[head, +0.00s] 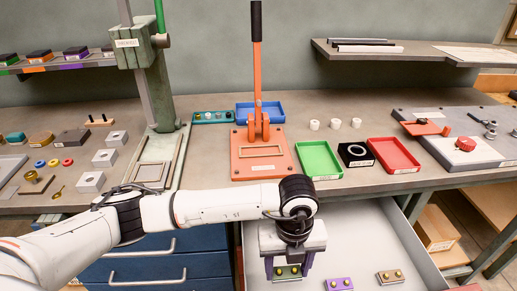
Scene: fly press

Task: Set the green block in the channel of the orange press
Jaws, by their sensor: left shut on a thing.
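The orange press (240,168) stands on the bench in the middle of the head view, its long lever (257,70) upright with a black grip. A pale rectangular frame lies on its base plate, and I see no block in it. My left gripper (288,268) points down over the open drawer (345,220), in front of the press and below the bench top. It is shut on the green block (288,273), which carries small yellow knobs. Whether the block is clear of the drawer floor cannot be told. My right gripper is out of view.
A purple block (338,285) and an orange-brown block (390,277) lie in the drawer, right of my gripper. A green press (160,100) stands left of the orange one. A green tray (319,160) and a red tray (394,155) lie to its right, a blue tray (272,107) behind.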

